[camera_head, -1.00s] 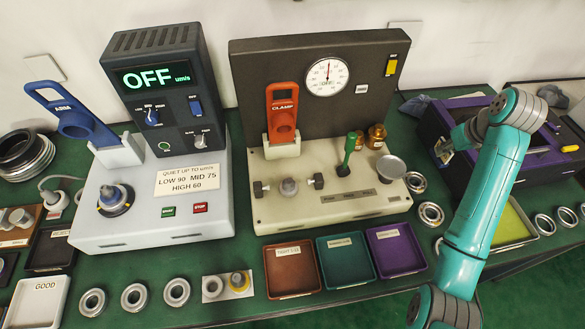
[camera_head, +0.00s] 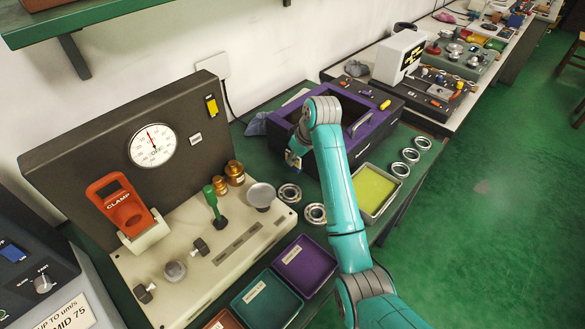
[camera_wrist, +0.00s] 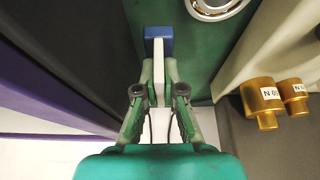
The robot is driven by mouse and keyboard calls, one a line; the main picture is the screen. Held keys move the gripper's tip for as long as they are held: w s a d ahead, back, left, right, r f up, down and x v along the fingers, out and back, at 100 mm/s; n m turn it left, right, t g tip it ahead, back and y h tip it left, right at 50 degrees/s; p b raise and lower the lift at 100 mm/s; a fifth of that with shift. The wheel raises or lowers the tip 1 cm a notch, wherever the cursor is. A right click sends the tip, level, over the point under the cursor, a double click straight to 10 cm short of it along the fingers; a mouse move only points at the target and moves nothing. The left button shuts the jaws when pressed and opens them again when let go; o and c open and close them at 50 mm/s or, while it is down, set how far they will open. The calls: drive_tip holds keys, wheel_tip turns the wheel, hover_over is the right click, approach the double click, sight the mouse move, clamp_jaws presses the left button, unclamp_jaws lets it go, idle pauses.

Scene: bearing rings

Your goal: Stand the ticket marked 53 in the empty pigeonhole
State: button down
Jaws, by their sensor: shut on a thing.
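My gripper (camera_head: 293,159) is beside the near left end of the dark, purple-rimmed box (camera_head: 362,136). In the wrist view my gripper (camera_wrist: 158,93) is shut on a thin white piece with a blue end (camera_wrist: 158,42), seen edge-on. No number can be read on it, so I cannot tell whether it is the ticket marked 53. I cannot make out an empty pigeonhole in either current view.
The clamp stand with the dial (camera_head: 152,145) is at left. Bearing rings (camera_head: 289,193) lie near my gripper. A purple tray (camera_head: 304,265), a teal tray (camera_head: 267,301) and a yellow-lined tray (camera_head: 375,190) sit along the front. Brass weights (camera_head: 234,172) stand on the clamp base.

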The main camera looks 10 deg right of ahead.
sight(295, 166)
drive_tip(key=shift+f, duration=2.2)
drive_tip(key=shift+f, duration=0.1)
drive_tip(key=c, duration=1.3)
unclamp_jaws()
